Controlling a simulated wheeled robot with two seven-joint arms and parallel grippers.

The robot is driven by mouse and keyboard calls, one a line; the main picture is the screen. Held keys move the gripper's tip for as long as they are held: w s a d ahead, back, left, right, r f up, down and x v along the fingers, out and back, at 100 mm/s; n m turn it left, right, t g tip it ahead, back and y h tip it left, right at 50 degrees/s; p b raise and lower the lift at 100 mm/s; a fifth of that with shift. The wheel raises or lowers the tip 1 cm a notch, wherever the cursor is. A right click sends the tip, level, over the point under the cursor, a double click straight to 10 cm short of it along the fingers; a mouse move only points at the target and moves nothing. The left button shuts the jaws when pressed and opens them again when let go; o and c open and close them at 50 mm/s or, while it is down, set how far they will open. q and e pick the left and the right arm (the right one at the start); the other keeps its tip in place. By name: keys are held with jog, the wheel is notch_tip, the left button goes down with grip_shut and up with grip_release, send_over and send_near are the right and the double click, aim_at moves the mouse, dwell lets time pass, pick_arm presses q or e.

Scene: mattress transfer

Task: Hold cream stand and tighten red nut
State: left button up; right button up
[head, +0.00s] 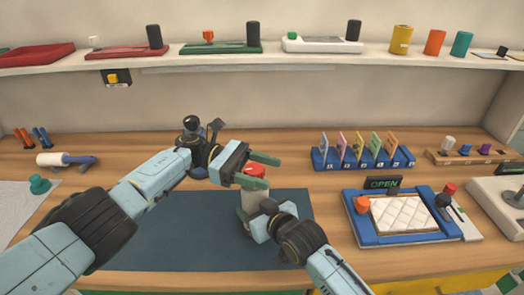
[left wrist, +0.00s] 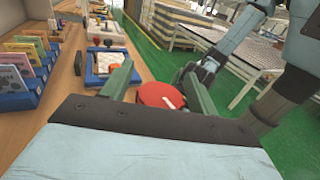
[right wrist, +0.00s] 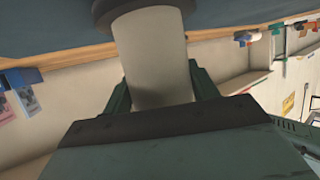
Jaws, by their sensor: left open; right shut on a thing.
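The cream stand (head: 247,202) is upright on the dark blue mat (head: 160,225). The red nut (head: 256,170) is on top of it. My right gripper (head: 256,220) is shut on the stand; the right wrist view shows the cream column (right wrist: 155,60) between its green fingers, with a dark ring at one end. My left gripper (head: 265,172) is open at the nut's height. In the left wrist view the round red nut (left wrist: 160,95), with a pale mark, lies between the two spread fingers. Contact with the fingers cannot be told. My left gripper partly hides the nut in the head view.
A blue tray (head: 355,222) with a white quilted pad and an OPEN sign is at the right. A blue rack (head: 322,160) of coloured cards stands behind it. A roller (head: 65,160) and a green knob (head: 39,185) lie left. The mat's left part is clear.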

aim_at(262, 170)
pick_arm(q)
notch_tip(262, 170, up, 9)
jog(key=shift+r, duration=0.2)
dwell(0.5)
jog(key=f+n+t+y, duration=0.1)
jog(key=f+n+t, duration=0.1)
jog(key=n+t, duration=0.2)
jog(key=s+a+f+n+t+y, duration=0.1)
jog(key=n+t, duration=0.3)
jog(key=t, duration=0.6)
jog(key=s+f+n+t+y, duration=0.1)
jog(key=f+n+t, duration=0.2)
jog(key=n+t, duration=0.2)
jog(key=shift+a+f+t, duration=0.1)
jog(key=shift+f+t, duration=0.05)
jog(key=shift+t, duration=0.55)
jog(key=shift+a+f+t, duration=0.1)
jog(key=shift+f+t, duration=0.05)
jog(key=shift+t, duration=0.55)
jog(key=s+a+f+n+t+y, duration=0.2)
jog(key=s+a+f+n+y, duration=0.15)
jog(key=s+n+y, duration=0.2)
jog(key=shift+m+y, duration=0.25)
jog(key=x, duration=1.1)
jog(key=shift+w+a, duration=0.1)
jog(key=shift+a, duration=0.1)
